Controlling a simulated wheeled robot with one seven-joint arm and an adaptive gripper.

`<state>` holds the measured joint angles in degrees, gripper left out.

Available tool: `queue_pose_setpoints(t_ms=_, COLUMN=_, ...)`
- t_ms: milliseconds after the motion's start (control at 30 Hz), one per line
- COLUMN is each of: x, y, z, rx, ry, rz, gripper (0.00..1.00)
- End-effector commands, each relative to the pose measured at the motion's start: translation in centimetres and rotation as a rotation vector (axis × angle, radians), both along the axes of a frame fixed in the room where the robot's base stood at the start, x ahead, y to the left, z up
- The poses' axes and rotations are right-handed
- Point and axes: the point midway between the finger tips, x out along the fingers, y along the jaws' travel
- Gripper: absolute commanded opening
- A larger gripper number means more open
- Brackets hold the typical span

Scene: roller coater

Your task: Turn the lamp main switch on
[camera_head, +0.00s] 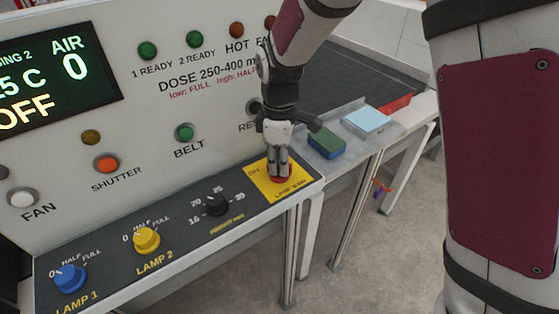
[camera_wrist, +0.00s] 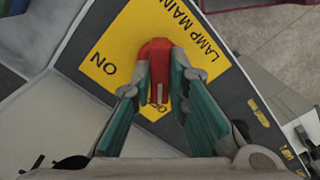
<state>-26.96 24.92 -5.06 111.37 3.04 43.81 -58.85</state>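The lamp main switch is a red rotary knob on a yellow plate (camera_head: 297,187) at the right end of the sloped control panel. In the wrist view the red knob (camera_wrist: 156,50) sits between my two fingers, with "ON" to its left and partly hidden "OFF" lettering below it. A pale mark on the knob's grip lies on the "OFF" side. My gripper (camera_head: 279,172) points down onto the knob; in the wrist view its fingertips (camera_wrist: 162,72) are closed against both sides of the grip. In the head view the fingers hide most of the knob.
Left along the panel are a black dial (camera_head: 215,204), yellow lamp 2 knob (camera_head: 146,240) and blue lamp 1 knob (camera_head: 70,278). The upright panel carries indicator lights and a display (camera_head: 55,80). A green-topped block (camera_head: 326,142) and light-blue block (camera_head: 367,120) lie to the right.

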Motion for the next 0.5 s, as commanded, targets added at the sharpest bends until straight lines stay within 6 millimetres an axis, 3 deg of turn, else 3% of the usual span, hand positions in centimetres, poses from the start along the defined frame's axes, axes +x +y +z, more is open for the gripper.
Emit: queue_pose_setpoints(t_ms=500, x=-0.06, y=0.02, z=0.07, rx=0.0, ry=0.001, rz=-0.094, gripper=0.0)
